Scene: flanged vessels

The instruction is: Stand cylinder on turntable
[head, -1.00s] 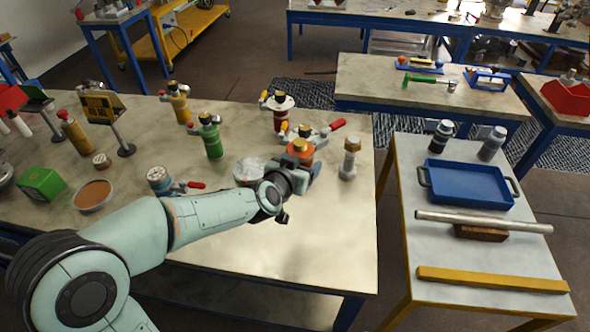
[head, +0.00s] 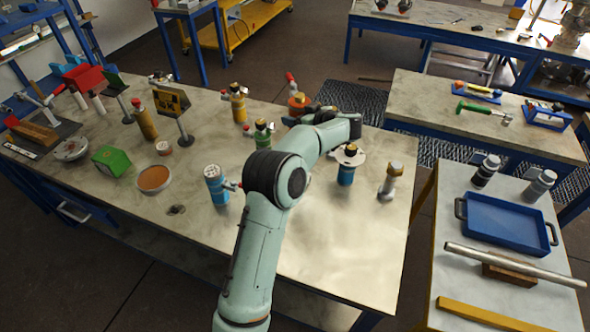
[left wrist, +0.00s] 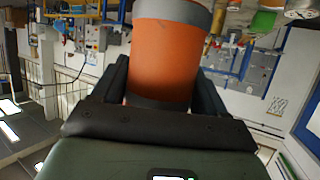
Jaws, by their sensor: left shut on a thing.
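My left gripper (head: 308,112) is shut on an orange cylinder (head: 299,102) over the far part of the table. In the left wrist view the orange cylinder (left wrist: 166,55) sits between the two dark fingers, with a grey band at its upper edge. A red handle (head: 291,82) shows just above it in the head view; I cannot tell whether it belongs to it. I cannot pick out the turntable for certain. A pale round disc seen earlier on the table is hidden behind my left arm. My right gripper is in neither view.
A blue vessel with a white flange (head: 346,170) and a silver fitting (head: 391,182) stand right of my arm. A green vessel (head: 262,136), yellow vessel (head: 237,104) and blue-and-white vessel (head: 215,186) stand left. The table's front right (head: 350,250) is clear.

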